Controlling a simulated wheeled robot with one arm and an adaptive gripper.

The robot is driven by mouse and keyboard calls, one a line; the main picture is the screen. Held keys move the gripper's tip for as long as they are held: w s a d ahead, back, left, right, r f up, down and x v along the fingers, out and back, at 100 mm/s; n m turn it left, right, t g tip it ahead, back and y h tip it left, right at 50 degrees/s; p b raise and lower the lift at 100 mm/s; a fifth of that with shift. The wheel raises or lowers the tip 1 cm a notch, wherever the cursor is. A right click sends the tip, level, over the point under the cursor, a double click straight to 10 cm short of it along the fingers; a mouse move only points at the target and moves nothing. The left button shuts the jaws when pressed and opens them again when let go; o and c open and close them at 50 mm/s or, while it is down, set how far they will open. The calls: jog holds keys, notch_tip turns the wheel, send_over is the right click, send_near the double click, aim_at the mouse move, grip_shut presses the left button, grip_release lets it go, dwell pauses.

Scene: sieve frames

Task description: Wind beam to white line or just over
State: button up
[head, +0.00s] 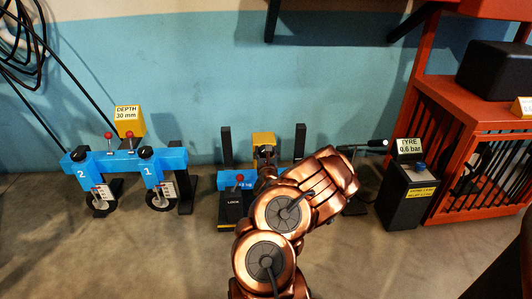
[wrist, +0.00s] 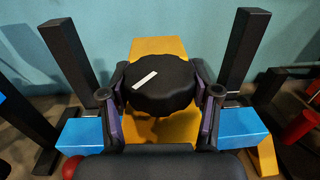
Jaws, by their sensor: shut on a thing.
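A blue beam (head: 231,180) runs behind a yellow block (head: 263,139) between two black posts. In the wrist view, blue beam ends (wrist: 236,127) show on both sides of the yellow block (wrist: 160,48). A black scalloped knob (wrist: 166,98) with a short white bar mark (wrist: 146,80) sits in front of this block. My gripper (wrist: 160,108) is shut on the knob, one finger at each side. In the head view my copper arm largely hides the gripper and knob. I cannot make out a white line on the beam.
Left stands another blue beam (head: 125,162) with wheeled units 1 and 2 and a "DEPTH 30 mm" sign (head: 127,113). A black "TYRE 0,6 bar" box (head: 404,205) and orange rack (head: 468,120) stand right.

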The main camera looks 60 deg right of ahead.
jog(key=shift+s+r+m+g+h, duration=0.1)
jog(key=shift+m+g+h, duration=0.6)
jog(key=shift+m+g, duration=0.65)
jog(key=shift+m+g+h, duration=0.7)
jog(key=shift+m+g, duration=0.15)
jog(key=shift+g, duration=0.9)
jog(key=shift+s+d+r+m+g+h, duration=0.15)
jog(key=shift+m+g, duration=1)
jog(key=shift+g, duration=0.65)
jog(key=shift+f+m+g+h, duration=0.15)
jog(key=shift+m+g, duration=1)
jog(key=shift+g, duration=0.65)
jog(key=shift+s+m+g+y, duration=0.1)
jog(key=shift+m+g+y, duration=0.4)
jog(key=shift+m+g, duration=0.65)
jog(key=shift+s+m+g+y, duration=0.1)
jog(key=shift+m+g+y, duration=0.55)
jog(key=shift+g, duration=0.9)
jog(key=shift+m+g+y, duration=0.55)
jog(key=shift+m+g, duration=0.35)
jog(key=shift+g, duration=0.3)
jog(key=shift+s+m+g+y, duration=0.15)
jog(key=shift+m+g+y, duration=0.95)
jog(key=shift+g+y, duration=0.15)
jog(key=o, duration=1)
jog(key=shift+c, duration=0.2)
jog(key=shift+o, duration=1)
jog(key=shift+w+a, duration=0.2)
